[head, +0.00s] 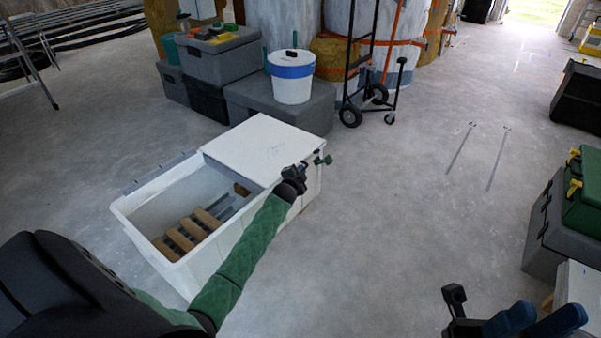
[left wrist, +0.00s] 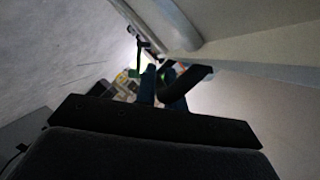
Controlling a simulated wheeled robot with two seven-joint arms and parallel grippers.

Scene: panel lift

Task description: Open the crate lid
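The white crate (head: 170,262) stands on the floor left of centre in the head view. A flat white lid panel (head: 262,148) covers its far right part. The near left part is open and shows brown blocks inside. My left gripper (head: 320,160) is at the right edge of the lid, by the crate's outer side. Its fingers (left wrist: 162,85) show small and dark in the left wrist view, beside a pale surface. Whether they touch or grip the lid is unclear. My right gripper (head: 510,318) is low at the right, away from the crate, partly cut off by the frame.
Grey boxes (head: 280,108) with a white bucket (head: 291,78) stand behind the crate. A hand truck (head: 372,75) is beside them. Green and grey cases (head: 560,225) stand at the right. The floor (head: 410,190) between crate and cases is clear.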

